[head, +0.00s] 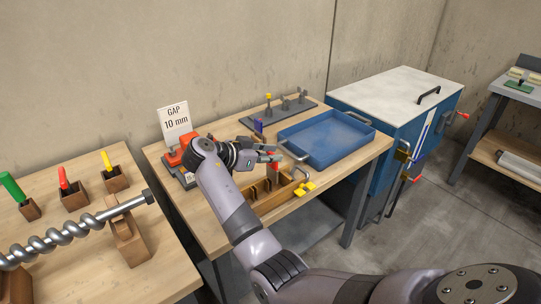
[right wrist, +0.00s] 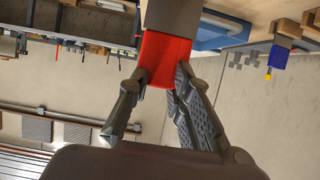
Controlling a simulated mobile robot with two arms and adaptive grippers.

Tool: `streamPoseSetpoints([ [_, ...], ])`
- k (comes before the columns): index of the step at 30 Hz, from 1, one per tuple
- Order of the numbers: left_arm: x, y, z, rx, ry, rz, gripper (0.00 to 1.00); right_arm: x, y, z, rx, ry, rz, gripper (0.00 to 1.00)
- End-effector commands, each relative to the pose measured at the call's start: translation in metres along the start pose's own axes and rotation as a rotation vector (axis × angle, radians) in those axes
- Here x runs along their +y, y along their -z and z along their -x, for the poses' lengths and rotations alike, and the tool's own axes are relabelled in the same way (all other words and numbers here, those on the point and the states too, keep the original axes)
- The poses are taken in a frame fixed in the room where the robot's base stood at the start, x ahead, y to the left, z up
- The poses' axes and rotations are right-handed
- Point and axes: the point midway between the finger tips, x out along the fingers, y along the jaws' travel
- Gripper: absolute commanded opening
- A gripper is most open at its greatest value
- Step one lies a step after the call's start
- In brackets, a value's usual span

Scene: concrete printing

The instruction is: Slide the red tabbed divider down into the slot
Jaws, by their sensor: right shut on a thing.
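The red tabbed divider shows in the right wrist view as a red tab (right wrist: 163,58) with a grey plate (right wrist: 172,16) beyond it. My right gripper (right wrist: 160,79) is shut on the red tab. In the head view my right gripper (head: 272,158) is above the wooden slotted box (head: 262,207), with a little red between its fingers. My left gripper is not in view.
A blue tray (head: 341,147) lies right of the box, and a yellow knob (head: 305,188) is at the box's right end. A grey rack with pegs (head: 283,112) stands behind. A red device (head: 177,156) and a "GAP 10 mm" sign (head: 175,121) are at the left.

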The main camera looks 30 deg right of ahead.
Motion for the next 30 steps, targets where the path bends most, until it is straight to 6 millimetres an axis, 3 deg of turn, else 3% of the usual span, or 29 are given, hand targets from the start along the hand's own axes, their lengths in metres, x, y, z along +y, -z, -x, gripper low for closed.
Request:
streamPoseSetpoints([
  [30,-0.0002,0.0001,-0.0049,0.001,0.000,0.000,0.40,-0.0002,0.0003,0.0001,0.000,0.000,0.000,0.00],
])
